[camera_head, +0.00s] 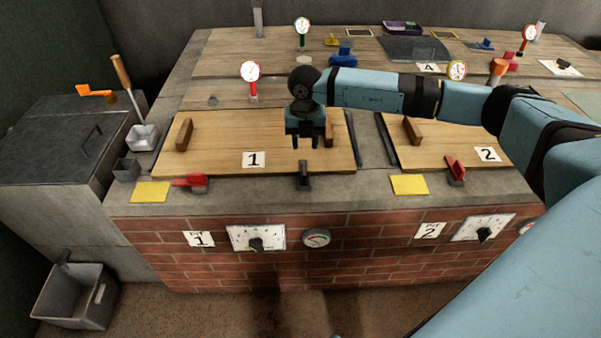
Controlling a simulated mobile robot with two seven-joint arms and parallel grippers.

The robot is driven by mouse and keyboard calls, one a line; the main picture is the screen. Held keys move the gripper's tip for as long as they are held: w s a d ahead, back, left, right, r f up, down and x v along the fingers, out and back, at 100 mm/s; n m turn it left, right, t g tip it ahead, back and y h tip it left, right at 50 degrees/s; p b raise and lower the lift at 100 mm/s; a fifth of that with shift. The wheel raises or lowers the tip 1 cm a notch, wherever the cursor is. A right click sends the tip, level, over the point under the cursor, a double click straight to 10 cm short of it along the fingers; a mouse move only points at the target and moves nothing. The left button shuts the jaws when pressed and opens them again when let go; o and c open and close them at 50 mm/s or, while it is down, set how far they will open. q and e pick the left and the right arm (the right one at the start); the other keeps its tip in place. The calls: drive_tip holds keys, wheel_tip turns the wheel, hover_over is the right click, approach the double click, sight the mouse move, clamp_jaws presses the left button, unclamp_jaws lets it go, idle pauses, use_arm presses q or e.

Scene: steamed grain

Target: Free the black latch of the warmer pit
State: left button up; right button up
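A small black latch (304,175) stands at the front edge of the wooden lid marked 1 (225,140), in the middle of the counter front. My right gripper (306,143) points down over the front of this lid, just behind and above the latch. Its dark fingers are apart with nothing visible between them, and it appears clear of the latch. The gripper partly hides the lid's right wooden handle (329,131). No label reading "warmer" is legible. My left gripper is out of view.
Red clamps (192,181) and (456,170) sit on the front ledge near yellow pads (150,192) and (409,184). Lid 2 (440,150) lies to the right. A red-based gauge (251,78) stands behind lid 1. A grey bin (76,297) is on the floor.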

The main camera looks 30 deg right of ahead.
sight(304, 170)
wheel_tip(304, 170, down, 11)
drive_tip(key=shift+a+r+b, duration=0.1)
drive_tip(key=shift+b, duration=0.65)
clamp_jaws()
